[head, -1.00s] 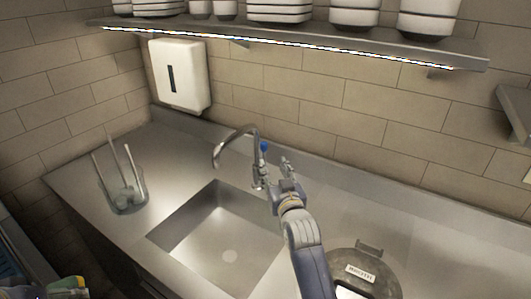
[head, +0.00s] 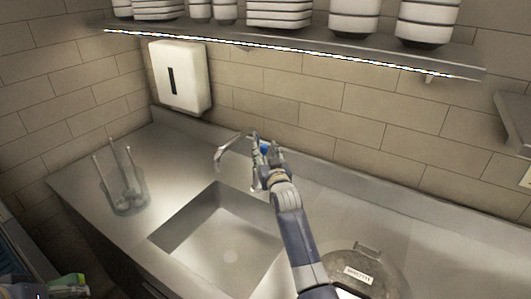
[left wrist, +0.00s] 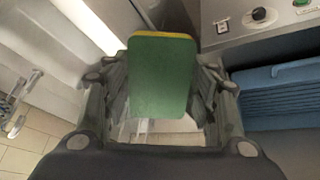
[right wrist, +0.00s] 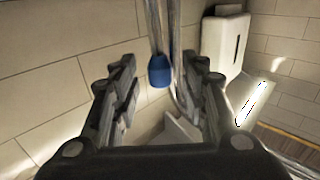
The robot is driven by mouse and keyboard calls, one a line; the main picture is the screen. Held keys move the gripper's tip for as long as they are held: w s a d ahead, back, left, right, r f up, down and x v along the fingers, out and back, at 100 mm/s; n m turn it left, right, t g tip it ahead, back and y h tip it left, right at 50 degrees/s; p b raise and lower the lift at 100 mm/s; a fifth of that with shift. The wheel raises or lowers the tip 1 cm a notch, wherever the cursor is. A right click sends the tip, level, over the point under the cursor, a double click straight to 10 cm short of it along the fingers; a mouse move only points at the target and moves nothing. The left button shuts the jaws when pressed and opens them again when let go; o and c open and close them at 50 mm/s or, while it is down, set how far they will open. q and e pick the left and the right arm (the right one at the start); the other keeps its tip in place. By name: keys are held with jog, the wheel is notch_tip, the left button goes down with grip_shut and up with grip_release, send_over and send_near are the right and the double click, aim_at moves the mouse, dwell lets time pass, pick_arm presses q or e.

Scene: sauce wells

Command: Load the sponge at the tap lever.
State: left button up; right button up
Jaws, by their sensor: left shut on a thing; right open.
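The sponge (left wrist: 160,85) is green with a yellow edge and stands between the fingers of my left gripper (left wrist: 160,100), which is shut on it. A green and yellow patch, likely the sponge, shows at the bottom left of the head view (head: 70,284). The tap (head: 228,147) rises behind the sink, and its blue-tipped lever (head: 265,149) is partly hidden by my right gripper (head: 263,153). In the right wrist view the blue lever tip (right wrist: 160,71) sits between the open fingers, apart from both. Whether they touch the lever elsewhere is unclear.
The sink basin (head: 212,238) lies in front of the tap. A clear container with utensils (head: 125,195) stands to its left, and a round dark labelled lid (head: 385,262) to its right. A white dispenser (head: 181,76) and a shelf of dishes (head: 290,36) are on the wall.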

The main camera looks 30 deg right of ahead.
grip_shut()
jog(key=shift+s+a+f+b, duration=0.25)
jog(key=shift+a+f+b, duration=0.1)
jog(key=shift+b, duration=0.4)
jog(key=shift+s+a+n+t, duration=0.25)
jog(key=shift+a+n+t, duration=0.05)
jog(key=shift+a, duration=0.25)
jog(key=shift+f, duration=0.1)
grip_release()
jog(key=shift+a, duration=0.1)
jog(key=shift+s, duration=0.15)
